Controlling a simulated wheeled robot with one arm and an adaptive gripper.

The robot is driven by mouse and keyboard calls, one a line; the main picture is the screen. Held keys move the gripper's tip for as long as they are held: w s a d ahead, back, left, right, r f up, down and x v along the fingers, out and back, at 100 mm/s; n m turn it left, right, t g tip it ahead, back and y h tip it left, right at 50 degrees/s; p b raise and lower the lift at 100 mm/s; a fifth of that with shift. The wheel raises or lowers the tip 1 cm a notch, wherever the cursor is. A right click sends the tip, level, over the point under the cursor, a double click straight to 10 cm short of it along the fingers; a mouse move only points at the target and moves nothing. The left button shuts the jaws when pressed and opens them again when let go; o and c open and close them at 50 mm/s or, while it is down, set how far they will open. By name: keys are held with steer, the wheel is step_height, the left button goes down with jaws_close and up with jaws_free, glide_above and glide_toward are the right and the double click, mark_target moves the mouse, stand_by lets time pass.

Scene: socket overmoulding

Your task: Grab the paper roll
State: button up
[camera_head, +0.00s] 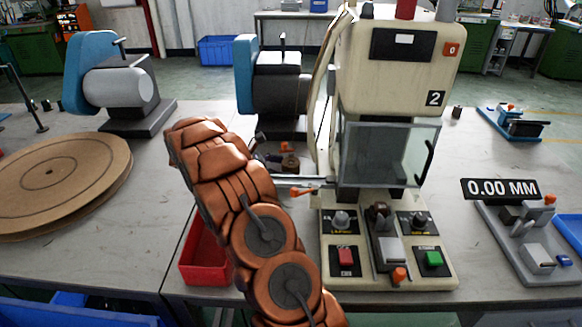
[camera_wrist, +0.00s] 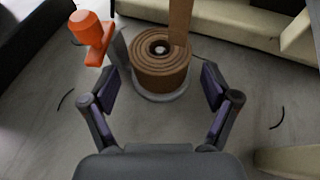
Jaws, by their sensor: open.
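A brown wound roll (camera_wrist: 158,73), which looks like the paper roll, stands on a round grey base in the wrist view. It has a pale hollow centre, and a brown strip (camera_wrist: 180,22) rises from its far right side. My gripper (camera_wrist: 157,88) is open, with one finger to the left and one to the right of the roll's near part; nothing is gripped. I cannot tell whether either finger touches it.
An orange-knobbed lever (camera_wrist: 92,36) stands close left of the roll. The cream machine (camera_head: 398,85) with its clear guard rises to the right in the head view. A blue machine (camera_head: 243,75) stands behind. A red bin (camera_head: 205,265) lies below my arm.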

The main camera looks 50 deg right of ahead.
steer(key=shift+s+d+f, duration=0.2)
steer(key=shift+s+d, duration=0.05)
steer(key=shift+d, duration=0.1)
steer(key=shift+c, duration=0.3)
steer(key=c, duration=1.2)
